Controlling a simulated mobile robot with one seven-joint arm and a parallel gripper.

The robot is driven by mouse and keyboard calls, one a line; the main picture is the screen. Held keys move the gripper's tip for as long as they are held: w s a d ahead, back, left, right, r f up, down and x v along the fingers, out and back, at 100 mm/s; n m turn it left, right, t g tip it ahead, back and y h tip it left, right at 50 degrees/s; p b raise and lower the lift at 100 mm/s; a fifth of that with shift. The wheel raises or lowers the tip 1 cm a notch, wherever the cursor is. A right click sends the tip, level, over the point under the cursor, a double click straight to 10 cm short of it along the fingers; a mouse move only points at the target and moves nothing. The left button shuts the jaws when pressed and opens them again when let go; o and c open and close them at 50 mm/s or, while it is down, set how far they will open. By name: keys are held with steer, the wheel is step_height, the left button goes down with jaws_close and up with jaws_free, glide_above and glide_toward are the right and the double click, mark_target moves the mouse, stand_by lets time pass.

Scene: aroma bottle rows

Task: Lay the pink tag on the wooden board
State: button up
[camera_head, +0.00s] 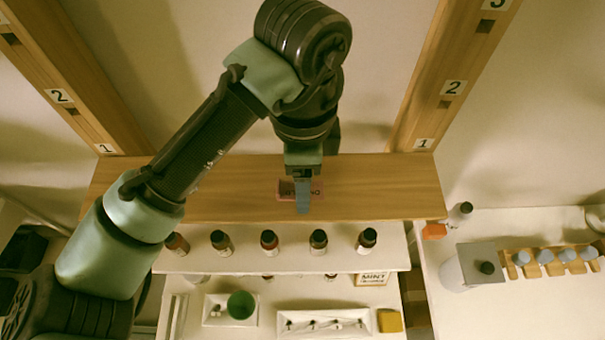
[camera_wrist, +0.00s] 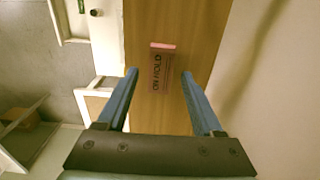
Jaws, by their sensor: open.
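The pink tag (camera_head: 284,188) is on the wooden board (camera_head: 390,190), near the middle of its length. In the wrist view the tag (camera_wrist: 156,72) shows dark lettering like "ON HOLD" and a brighter pink strip at one end. Bare wood of the board (camera_wrist: 175,25) shows around it. My gripper (camera_head: 303,208) is over the tag and hides part of it in the head view. In the wrist view its two blue fingers (camera_wrist: 158,73) are wide apart, one on each side of the tag, with gaps to both. Nothing is held.
Wooden uprights (camera_head: 425,80) with numbers stand at both ends of the board. A lower white shelf holds a row of dark-capped bottles (camera_head: 270,243). A green cup (camera_head: 241,305) and a "MINT" card (camera_head: 372,279) are below. The board is otherwise clear.

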steer(key=shift+r, duration=0.1)
step_height(320, 180, up, 12)
steer(key=b, duration=0.1)
stand_by(0.4)
stand_by(0.5)
